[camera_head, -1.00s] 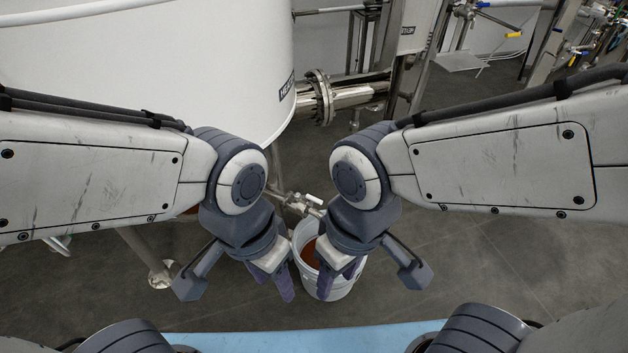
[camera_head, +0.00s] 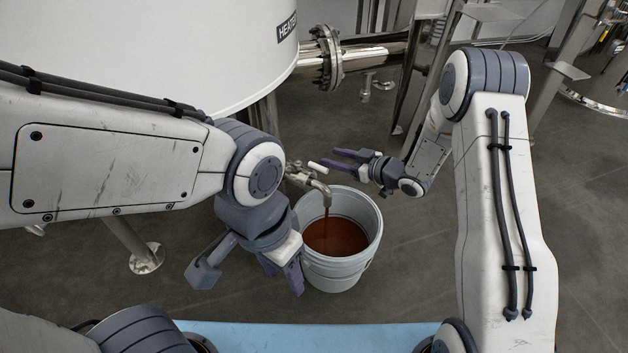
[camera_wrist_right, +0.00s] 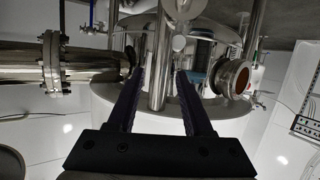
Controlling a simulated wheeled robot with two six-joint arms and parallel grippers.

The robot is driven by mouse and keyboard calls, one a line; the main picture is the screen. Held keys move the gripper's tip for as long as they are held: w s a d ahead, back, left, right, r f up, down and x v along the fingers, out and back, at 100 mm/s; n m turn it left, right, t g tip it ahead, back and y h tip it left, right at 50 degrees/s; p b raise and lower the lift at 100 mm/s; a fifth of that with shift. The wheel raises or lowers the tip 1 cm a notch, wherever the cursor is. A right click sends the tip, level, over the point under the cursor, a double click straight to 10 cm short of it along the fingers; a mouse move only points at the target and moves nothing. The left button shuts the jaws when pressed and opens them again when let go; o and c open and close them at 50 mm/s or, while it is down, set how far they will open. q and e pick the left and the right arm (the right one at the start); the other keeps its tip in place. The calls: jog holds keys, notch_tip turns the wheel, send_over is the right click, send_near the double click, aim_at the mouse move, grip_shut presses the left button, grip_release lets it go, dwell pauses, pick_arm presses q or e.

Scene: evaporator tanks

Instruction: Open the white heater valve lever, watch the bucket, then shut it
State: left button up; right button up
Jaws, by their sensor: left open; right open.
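The white valve lever (camera_head: 317,167) sits on a small metal valve (camera_head: 298,172) below the white heater tank (camera_head: 150,50). Brown liquid runs in a thin stream from the bent spout (camera_head: 323,188) into the grey bucket (camera_head: 371,238), which holds brown liquid (camera_head: 335,238). My right gripper (camera_head: 333,160) is open, its dark fingers pointing left close to the lever's free end; I cannot tell if they touch it. In the right wrist view its open fingers (camera_wrist_right: 158,85) show with no clear grip on anything. My left gripper (camera_head: 283,277) is open and hangs at the bucket's left side.
A flanged steel pipe (camera_head: 335,60) leaves the tank above the valve. A tank leg (camera_head: 142,255) stands on the dark floor at left. Steel frames stand behind at upper right. The floor right of the bucket is clear.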

aim_at(310, 165)
jog(key=s+d+f+y+b, duration=0.2)
jog(key=s+d+f+y, duration=0.1)
jog(key=f+y, duration=0.15)
jog(key=shift+h, duration=0.25)
jog(key=b+x, duration=0.1)
jog(key=x, duration=0.2)
jog(key=b+x, duration=0.1)
jog(key=x, duration=0.2)
jog(key=b+x, duration=0.1)
jog(key=x, duration=0.2)
jog(key=shift+a+f, duration=0.3)
jog(key=shift+a, duration=0.05)
pick_arm(q)
notch_tip(310, 165, down, 7)
jog(key=shift+b, duration=0.3)
pick_arm(e)
jog(key=shift+w+a, duration=0.15)
jog(key=shift+a, duration=0.15)
grip_shut()
